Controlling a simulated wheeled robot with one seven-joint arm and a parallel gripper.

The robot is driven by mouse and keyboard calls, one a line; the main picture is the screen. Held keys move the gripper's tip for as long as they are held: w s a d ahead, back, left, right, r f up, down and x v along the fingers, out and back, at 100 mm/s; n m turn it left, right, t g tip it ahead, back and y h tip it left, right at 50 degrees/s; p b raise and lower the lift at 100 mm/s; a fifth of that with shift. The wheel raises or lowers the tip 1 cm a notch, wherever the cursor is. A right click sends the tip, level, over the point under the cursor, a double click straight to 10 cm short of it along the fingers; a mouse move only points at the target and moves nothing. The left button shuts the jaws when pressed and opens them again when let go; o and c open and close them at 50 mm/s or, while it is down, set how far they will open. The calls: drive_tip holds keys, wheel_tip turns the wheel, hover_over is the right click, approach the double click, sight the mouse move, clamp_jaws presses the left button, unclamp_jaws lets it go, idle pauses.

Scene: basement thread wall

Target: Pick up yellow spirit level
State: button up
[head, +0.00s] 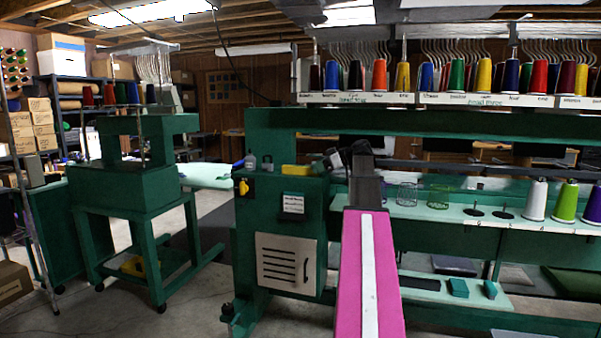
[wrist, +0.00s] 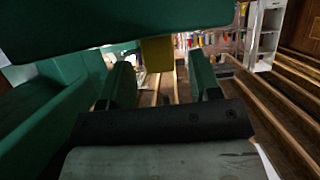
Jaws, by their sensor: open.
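The yellow spirit level (head: 295,169) appears as a small yellow block lying on top of the green machine cabinet in the head view. In the wrist view, which looks upside down, a yellow block (wrist: 157,52) shows against the green surface, in line with the gap between my fingers. My gripper (head: 334,158) is just right of the yellow block in the head view, partly hidden by my arm. In the wrist view my gripper (wrist: 162,75) has its two fingers spread wide with nothing held between them. Whether the fingertips reach alongside the block is unclear.
Thread cones (head: 536,199) stand on the right shelf. Another green machine (head: 135,185) stands left, with floor between.

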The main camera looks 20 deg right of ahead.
sight(301, 170)
drive_tip(key=x, duration=0.3)
drive_tip(key=shift+a, duration=0.15)
drive_tip(key=c, duration=1)
clamp_jaws()
drive_tip(key=shift+r, duration=0.15)
